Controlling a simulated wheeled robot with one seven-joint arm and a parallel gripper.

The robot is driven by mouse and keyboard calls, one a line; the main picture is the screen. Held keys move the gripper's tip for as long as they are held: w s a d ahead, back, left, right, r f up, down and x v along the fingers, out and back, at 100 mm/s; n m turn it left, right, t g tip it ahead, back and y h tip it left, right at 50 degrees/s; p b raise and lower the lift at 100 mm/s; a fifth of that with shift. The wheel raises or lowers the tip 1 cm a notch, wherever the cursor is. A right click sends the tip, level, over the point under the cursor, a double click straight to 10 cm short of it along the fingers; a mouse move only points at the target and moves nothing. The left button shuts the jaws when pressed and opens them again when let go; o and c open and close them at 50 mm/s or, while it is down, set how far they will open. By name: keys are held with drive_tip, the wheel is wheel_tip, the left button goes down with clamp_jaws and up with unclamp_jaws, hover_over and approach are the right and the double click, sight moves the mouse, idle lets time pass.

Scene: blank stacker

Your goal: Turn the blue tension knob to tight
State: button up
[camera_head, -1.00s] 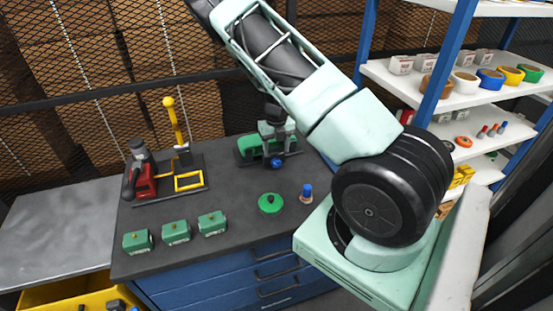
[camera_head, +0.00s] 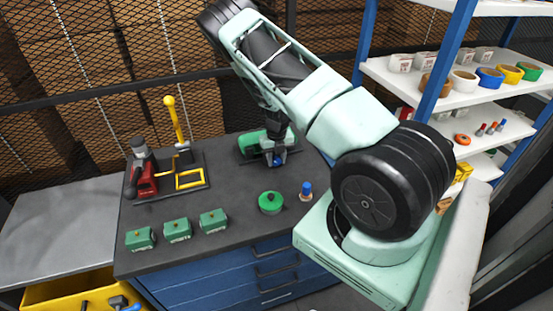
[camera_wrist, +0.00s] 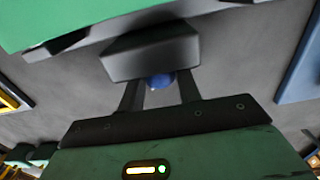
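The blue tension knob (camera_head: 278,161) sits at the front of the green device (camera_head: 254,142) at the back of the dark bench; my gripper (camera_head: 277,153) is over it and covers part of it. In the wrist view the round blue knob (camera_wrist: 160,82) shows between the two dark fingers of my gripper (camera_wrist: 160,90). The fingers stand apart, one on each side of the knob. A dark grey block (camera_wrist: 150,52) hides the knob's upper part. I cannot tell whether the fingers touch the knob.
A blue-topped peg (camera_head: 306,189) and a round green part (camera_head: 271,202) stand in front of the device. Several green blocks (camera_head: 178,230) line the bench's front left. A red tool (camera_head: 144,178) and a yellow-handled press (camera_head: 178,130) stand at the left. Shelves (camera_head: 480,95) rise at the right.

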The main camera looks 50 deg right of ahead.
drive_tip(key=shift+s+d+f+t+y+b, duration=0.15)
drive_tip(key=shift+d+f+t+y+b, duration=0.15)
drive_tip(key=shift+t+y+b, duration=0.55)
drive_tip(key=shift+y+b, duration=0.75)
drive_tip(key=shift+b, duration=0.1)
drive_tip(key=shift+r+t+y, duration=0.25)
drive_tip(key=shift+t+y, duration=0.1)
drive_tip(key=shift+y, duration=0.05)
drive_tip(key=o, duration=1)
drive_tip(key=b+v, duration=0.4)
drive_tip(key=v, duration=1.3)
drive_tip(key=shift+r, duration=0.2)
